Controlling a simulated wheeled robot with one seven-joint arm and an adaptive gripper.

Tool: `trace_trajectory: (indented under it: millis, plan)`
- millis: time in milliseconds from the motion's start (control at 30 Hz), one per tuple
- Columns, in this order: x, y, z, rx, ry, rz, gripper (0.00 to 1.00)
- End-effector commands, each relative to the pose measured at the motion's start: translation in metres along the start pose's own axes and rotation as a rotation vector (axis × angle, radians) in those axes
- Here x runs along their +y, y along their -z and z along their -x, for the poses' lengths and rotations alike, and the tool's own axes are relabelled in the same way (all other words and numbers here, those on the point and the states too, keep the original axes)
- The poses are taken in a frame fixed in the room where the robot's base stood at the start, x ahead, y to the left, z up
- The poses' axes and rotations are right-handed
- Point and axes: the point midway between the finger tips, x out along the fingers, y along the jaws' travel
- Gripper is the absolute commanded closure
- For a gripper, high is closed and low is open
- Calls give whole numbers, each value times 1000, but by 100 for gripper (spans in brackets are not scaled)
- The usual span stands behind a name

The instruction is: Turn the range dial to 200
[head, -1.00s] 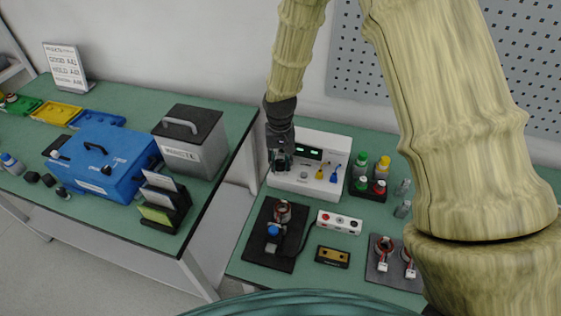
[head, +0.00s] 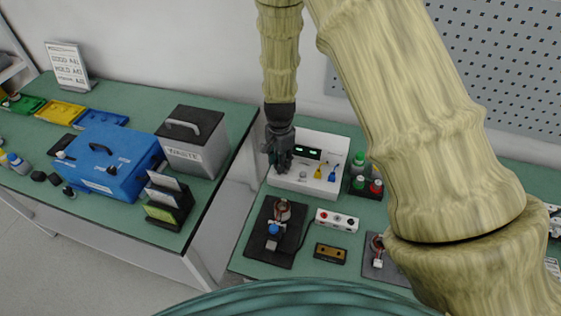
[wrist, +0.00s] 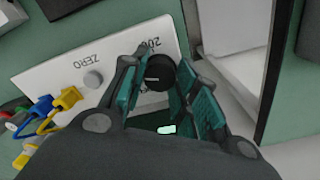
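The range dial (wrist: 158,72) is a round black knob on the white tester (wrist: 105,75). The tester's white case also shows in the head view (head: 307,183), but my gripper hides the dial there. A "200" label is printed beside the dial and looks upside down in the wrist view; the dial's pointer setting is too small to tell. My gripper (wrist: 160,76) has its teal-padded fingers apart, one on each side of the dial. They are close to it; contact is not clear. In the head view my gripper (head: 279,165) points down over the tester's left part.
A grey button (wrist: 93,79) marked ZERO is beside the dial. Yellow (head: 318,172) and blue (head: 332,174) plugs are on the tester's right part. Red- and green-capped bottles stand to its right. A black fixture (head: 270,251) and a white switch box (head: 337,220) are in front.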

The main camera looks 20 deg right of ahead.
Motion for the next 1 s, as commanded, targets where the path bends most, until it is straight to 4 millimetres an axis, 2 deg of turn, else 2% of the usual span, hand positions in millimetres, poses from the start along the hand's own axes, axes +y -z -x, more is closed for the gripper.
trace_trajectory:
  millis: [33,100,467,1000]
  plan:
    - [-1,1,1,1,2,0,59]
    - [-1,1,1,1,2,1,52]
    - [0,0,4,0,0,2,52]
    - [0,0,60,0,-1,2,52]
